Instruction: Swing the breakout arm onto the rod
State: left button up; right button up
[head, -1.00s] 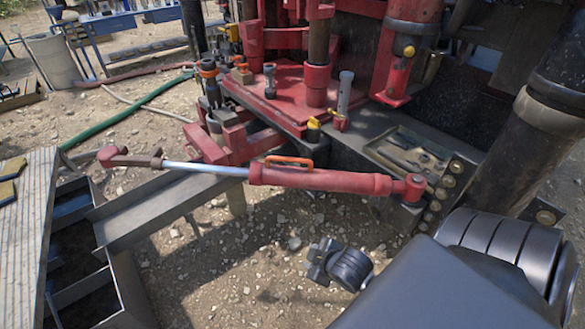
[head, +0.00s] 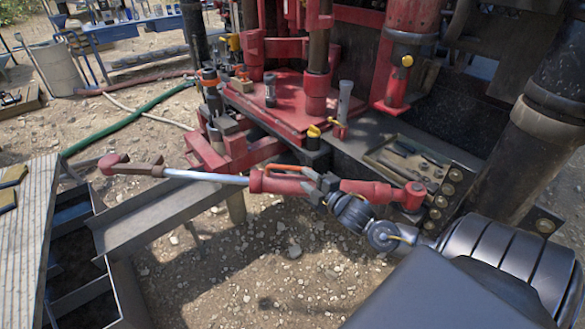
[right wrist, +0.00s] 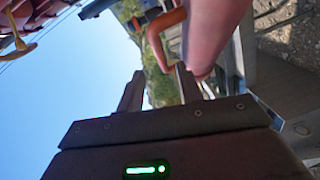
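The breakout arm (head: 280,184) is a red cylinder with a chrome shaft and a rust-red jaw end (head: 115,164). It reaches left from a pivot at the deck's right edge, and its jaw end is well away from the rod. An orange handle (head: 290,170) sits on top and shows in the right wrist view (right wrist: 156,45). The dark vertical rod (head: 318,45) stands behind, above the red deck. My right gripper (head: 320,188) is at the arm beside the handle's right end. Its fingers (right wrist: 158,85) are apart, with the handle just beyond their tips. My left gripper is out of view.
A grey metal trough and compartmented tank (head: 150,222) lie at the left below the jaw end. A tool tray (head: 385,165) and the red deck (head: 285,100) with upright fittings are behind the arm. Gravel ground (head: 260,265) is open in front.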

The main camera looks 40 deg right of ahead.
aim_at(294, 170)
jog(key=w, duration=0.5)
jog(key=w+p, duration=0.1)
jog(key=w, duration=0.2)
jog(key=shift+w+d+f, duration=0.1)
jog(key=shift+d+f, duration=0.05)
jog(key=shift+f, duration=0.25)
grip_shut()
jog(key=shift+d, duration=0.1)
